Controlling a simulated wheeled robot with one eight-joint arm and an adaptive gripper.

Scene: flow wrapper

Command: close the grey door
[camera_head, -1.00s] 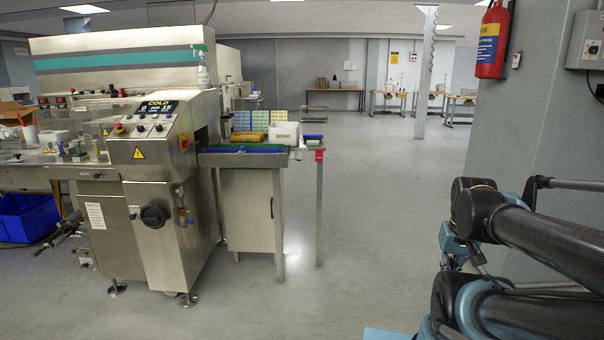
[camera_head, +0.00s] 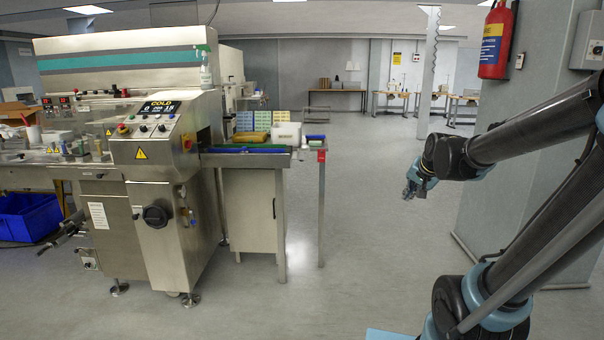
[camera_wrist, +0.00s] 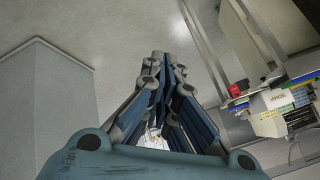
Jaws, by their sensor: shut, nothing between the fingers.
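In the wrist view the fingers of my gripper (camera_wrist: 162,62) are together with nothing held. The door cannot be made out clearly in the wrist view.
The steel wrapping machine (camera_head: 150,180) stands left of the door. A thin table leg (camera_head: 321,215) stands to the door's right. A wide pillar with a fire extinguisher (camera_head: 496,40) is at the right.

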